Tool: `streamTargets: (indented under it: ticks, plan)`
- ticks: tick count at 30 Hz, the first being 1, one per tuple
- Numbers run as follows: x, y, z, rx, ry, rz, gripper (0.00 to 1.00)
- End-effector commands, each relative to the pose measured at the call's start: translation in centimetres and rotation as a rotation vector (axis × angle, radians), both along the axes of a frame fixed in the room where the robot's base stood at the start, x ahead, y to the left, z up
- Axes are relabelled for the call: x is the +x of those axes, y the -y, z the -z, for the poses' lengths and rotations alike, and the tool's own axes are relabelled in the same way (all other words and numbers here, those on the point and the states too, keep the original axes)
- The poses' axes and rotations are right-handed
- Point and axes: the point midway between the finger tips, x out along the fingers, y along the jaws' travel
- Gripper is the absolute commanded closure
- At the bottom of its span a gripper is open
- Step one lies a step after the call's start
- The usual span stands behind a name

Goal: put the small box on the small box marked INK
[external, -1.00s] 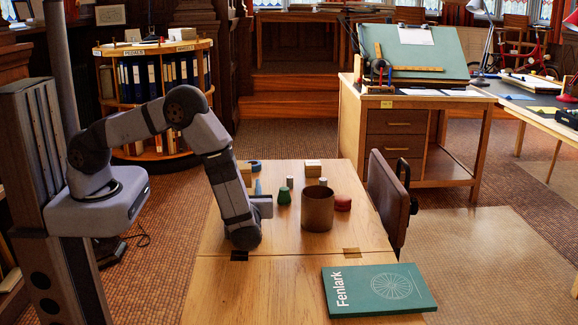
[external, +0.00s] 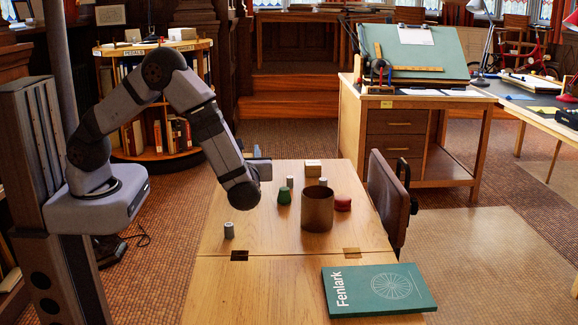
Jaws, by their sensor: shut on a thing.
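A small tan box (external: 313,169) stands near the far edge of the wooden table (external: 225,263). No INK marking can be read on it from here. My gripper (external: 257,154) is at the far left of the tabletop, left of this box and apart from it. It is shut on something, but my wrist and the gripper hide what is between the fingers. A second small tan box, visible earlier at the far left, cannot be seen now.
A brown cylindrical pot (external: 317,209) stands mid-table, with a green piece (external: 284,196), a red piece (external: 343,203) and small grey cylinders around it. Another grey cylinder (external: 229,230) stands at the left. A green book (external: 378,290) lies in front. A chair (external: 388,200) is at the right edge.

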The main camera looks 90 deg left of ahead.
Motion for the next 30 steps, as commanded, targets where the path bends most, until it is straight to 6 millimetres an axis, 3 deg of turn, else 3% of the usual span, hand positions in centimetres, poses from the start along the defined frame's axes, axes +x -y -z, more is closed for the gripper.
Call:
streamTargets:
  ticks: [5, 13, 19, 24, 30]
  plan:
    - [-0.9, -2.3, -0.5, 0.0, 0.001, -0.064, 0.89]
    - [-5.3, -9.9, -3.8, -0.001, 0.003, -0.278, 0.89]
    - [-7.9, -15.1, -6.8, 0.0, 0.002, -0.318, 0.89]
    - [-7.0, -17.4, -8.2, 0.0, 0.0, -0.209, 0.89]
    - [-4.0, -17.8, -7.6, 0.0, -0.003, -0.049, 0.89]
